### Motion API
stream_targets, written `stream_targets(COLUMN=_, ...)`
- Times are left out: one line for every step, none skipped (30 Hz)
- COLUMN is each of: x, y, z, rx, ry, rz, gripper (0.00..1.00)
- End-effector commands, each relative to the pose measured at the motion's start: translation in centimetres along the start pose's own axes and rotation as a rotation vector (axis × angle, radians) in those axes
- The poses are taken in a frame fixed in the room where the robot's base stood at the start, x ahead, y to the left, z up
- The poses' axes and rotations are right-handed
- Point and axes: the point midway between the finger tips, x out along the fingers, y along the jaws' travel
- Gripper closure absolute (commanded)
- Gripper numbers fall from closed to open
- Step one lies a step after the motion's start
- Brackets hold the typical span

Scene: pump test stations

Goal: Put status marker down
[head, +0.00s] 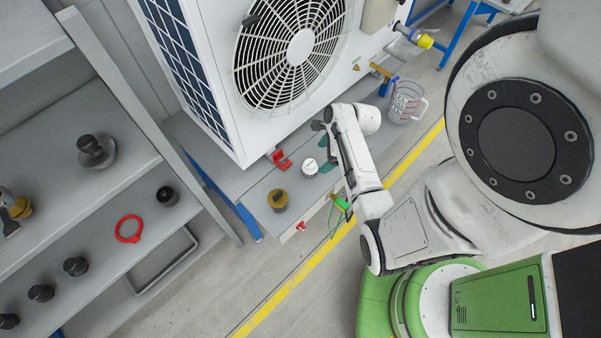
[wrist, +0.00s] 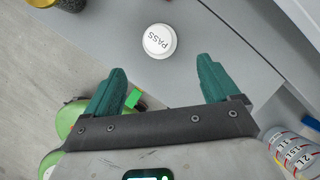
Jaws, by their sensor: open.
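The status marker (head: 310,167) is a small round white puck on the grey bench under the large fan unit. In the wrist view the white marker (wrist: 160,41) reads "PASS" and lies flat on the bench surface, close to its edge. My gripper (wrist: 163,85) has two teal fingers spread wide apart with nothing between them. The marker sits just beyond the fingertips, roughly centred between them and apart from both. In the head view my gripper (head: 324,160) is beside the marker, partly hidden by my arm.
A brass-coloured knob (head: 278,200) and a red bracket (head: 281,160) are left of the marker on the bench. A clear measuring jug (head: 406,102) stands to the right. The fan unit (head: 300,48) rises behind. Shelves on the left hold a red ring (head: 129,229) and several dark knobs.

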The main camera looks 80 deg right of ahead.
Motion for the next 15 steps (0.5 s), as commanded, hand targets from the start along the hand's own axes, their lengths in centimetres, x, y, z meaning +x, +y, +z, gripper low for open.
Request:
stream_targets(x=0.9, y=0.1, z=0.0, rx=-0.001, ry=0.001, rz=0.003, gripper=0.11)
stream_targets(x=1.4, y=0.1, z=0.0, rx=-0.002, ry=0.001, rz=0.004, gripper=0.11)
stream_targets(x=2.0, y=0.1, z=0.0, rx=-0.003, ry=0.001, rz=0.004, gripper=0.11)
stream_targets(x=2.4, y=0.1, z=0.0, rx=-0.003, ry=0.001, rz=0.004, gripper=0.11)
stream_targets(x=2.7, y=0.1, z=0.0, rx=-0.004, ry=0.001, rz=0.004, gripper=0.11)
stream_targets(x=3.1, y=0.1, z=0.0, rx=-0.004, ry=0.001, rz=0.003, gripper=0.11)
stream_targets(x=3.3, y=0.1, z=0.1, rx=-0.005, ry=0.001, rz=0.002, gripper=0.11)
stream_targets(x=3.4, y=0.1, z=0.1, rx=-0.005, ry=0.001, rz=0.002, gripper=0.11)
stream_targets(x=3.6, y=0.1, z=0.1, rx=-0.005, ry=0.002, rz=0.002, gripper=0.11)
stream_targets(x=3.8, y=0.1, z=0.1, rx=-0.005, ry=0.002, rz=0.003, gripper=0.11)
stream_targets(x=4.0, y=0.1, z=0.1, rx=-0.005, ry=0.002, rz=0.003, gripper=0.11)
stream_targets(x=4.3, y=0.1, z=0.1, rx=-0.005, ry=0.002, rz=0.002, gripper=0.11)
stream_targets(x=4.6, y=0.1, z=0.2, rx=-0.005, ry=0.002, rz=0.003, gripper=0.11)
stream_targets(x=5.0, y=0.1, z=0.2, rx=-0.005, ry=0.002, rz=0.004, gripper=0.11)
stream_targets(x=5.5, y=0.1, z=0.3, rx=-0.006, ry=0.002, rz=0.004, gripper=0.11)
